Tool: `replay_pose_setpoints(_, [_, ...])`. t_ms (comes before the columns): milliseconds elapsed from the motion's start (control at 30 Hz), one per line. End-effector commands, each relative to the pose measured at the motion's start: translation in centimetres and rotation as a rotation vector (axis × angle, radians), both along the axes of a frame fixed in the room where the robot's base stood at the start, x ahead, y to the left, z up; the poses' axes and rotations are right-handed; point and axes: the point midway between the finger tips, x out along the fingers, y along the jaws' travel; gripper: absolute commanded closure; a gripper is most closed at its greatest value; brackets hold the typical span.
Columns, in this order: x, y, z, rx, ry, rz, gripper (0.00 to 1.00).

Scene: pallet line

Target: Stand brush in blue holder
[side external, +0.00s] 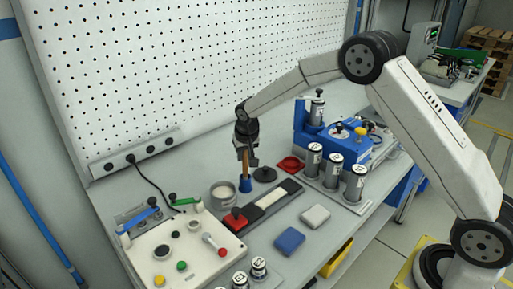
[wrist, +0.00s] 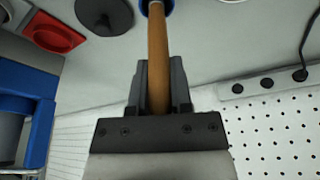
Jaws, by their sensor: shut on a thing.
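The brush shows as a wooden handle (side external: 244,162), held upright below my gripper (side external: 245,150). In the wrist view the handle (wrist: 158,55) runs between the two fingers of my gripper (wrist: 159,85), which is shut on it. The small blue holder (side external: 245,185) stands on the bench directly under the brush. The brush's lower end meets the holder and appears to be inside its top. In the wrist view only a blue rim (wrist: 146,8) shows around a pale band on the brush. Its bristles are hidden, and I cannot tell how deep it sits.
A grey cup (side external: 214,202) stands close left of the holder. A black disc (side external: 265,174) and red dish (side external: 290,164) lie to the right. A button panel (side external: 180,250) and labelled cylinders (side external: 333,172) flank the area.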

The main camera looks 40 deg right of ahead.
Motion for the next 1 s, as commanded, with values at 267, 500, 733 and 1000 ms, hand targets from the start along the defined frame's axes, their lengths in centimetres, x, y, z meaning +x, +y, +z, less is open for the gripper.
replay_pose_setpoints(267, [0.0, 0.0, -0.1, 0.000, 0.000, 0.000, 0.39])
replay_pose_setpoints(500, [0.0, 0.0, 0.0, 0.000, 0.000, 0.000, 0.39])
replay_pose_setpoints(733, [-0.2, 0.1, 0.9, 0.000, -0.001, 0.000, 0.39])
replay_pose_setpoints(1000, [-1.0, 0.4, 3.9, 0.000, -0.002, 0.000, 0.39])
